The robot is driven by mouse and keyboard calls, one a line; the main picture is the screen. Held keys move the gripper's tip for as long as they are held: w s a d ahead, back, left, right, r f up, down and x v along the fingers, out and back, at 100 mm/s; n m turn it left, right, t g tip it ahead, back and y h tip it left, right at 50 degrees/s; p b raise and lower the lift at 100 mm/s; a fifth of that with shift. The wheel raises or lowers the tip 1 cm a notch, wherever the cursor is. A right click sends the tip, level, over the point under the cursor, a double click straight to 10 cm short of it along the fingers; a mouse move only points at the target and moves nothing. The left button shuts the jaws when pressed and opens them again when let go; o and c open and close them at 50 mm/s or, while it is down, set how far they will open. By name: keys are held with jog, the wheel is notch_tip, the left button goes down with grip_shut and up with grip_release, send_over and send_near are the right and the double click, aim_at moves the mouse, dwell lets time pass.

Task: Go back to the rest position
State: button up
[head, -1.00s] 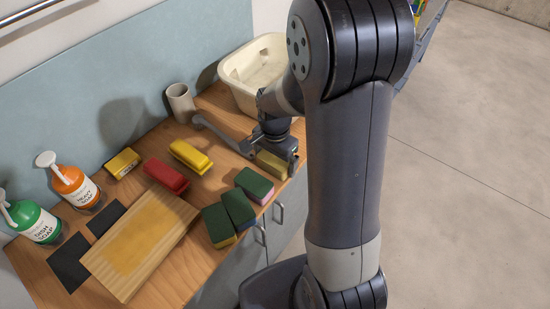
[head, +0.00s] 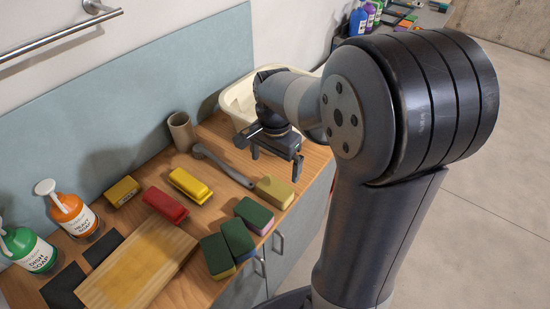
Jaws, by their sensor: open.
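My gripper (head: 274,163) is open and empty. It hangs above the back right part of the wooden counter, in front of the cream basin and apart from the things below it. A yellow sponge (head: 275,191) lies on the counter just below it, near the front edge. My arm covers the right half of the picture and hides part of the basin.
The wooden counter (head: 204,219) holds green-topped sponges (head: 238,238), a red brush (head: 165,204), a yellow brush (head: 189,185), a board (head: 139,263), a cup (head: 182,131), an orange soap bottle (head: 73,213) and a green one (head: 28,248). The cream basin (head: 240,101) stands behind. Floor at right is clear.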

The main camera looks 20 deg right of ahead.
aim_at(275, 187)
jog(key=shift+r, duration=0.65)
notch_tip(275, 187, down, 12)
jog(key=shift+w+r, duration=0.1)
jog(key=shift+r, duration=1.6)
jog(key=shift+f, duration=0.1)
